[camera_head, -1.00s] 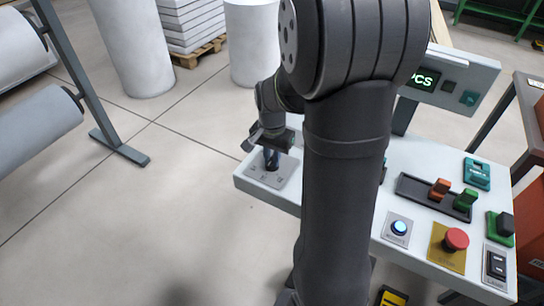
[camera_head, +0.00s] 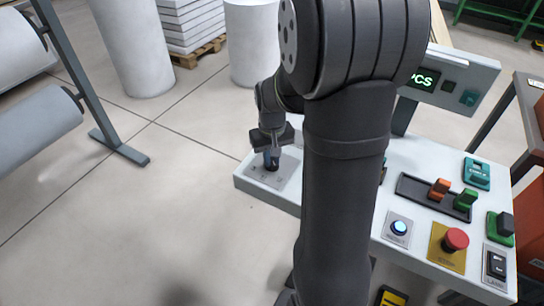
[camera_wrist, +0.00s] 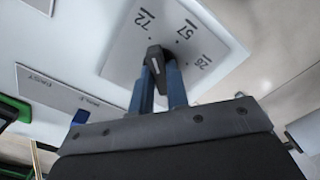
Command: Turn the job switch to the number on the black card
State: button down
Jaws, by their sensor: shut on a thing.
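The job switch is a dark knob (camera_wrist: 156,64) on a grey plate (camera_wrist: 115,62) marked 72, 57 and 26 in the wrist view. In the head view the plate (camera_head: 283,181) lies at the left end of the white panel. My gripper (camera_wrist: 160,88) has its two blue fingers closed on either side of the knob. It stands over the switch in the head view (camera_head: 271,160). A pale mark shows on the knob, but I cannot tell which number it points to. I cannot make out a black card with a number.
The white panel (camera_head: 425,172) also carries a lit round button (camera_head: 399,228), a red mushroom button (camera_head: 456,239), orange and green levers (camera_head: 453,195) and a dark rocker switch (camera_head: 496,264). A display (camera_head: 421,80) reading PCS stands behind. My arm hides the panel's middle.

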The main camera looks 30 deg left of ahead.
aim_at(272, 159)
jog(key=shift+n, duration=0.6)
jog(key=c, duration=1.4)
grip_release()
notch_tip(272, 159, up, 18)
jog(key=shift+f, duration=0.25)
notch_tip(272, 159, down, 18)
jog(key=shift+r, duration=0.2)
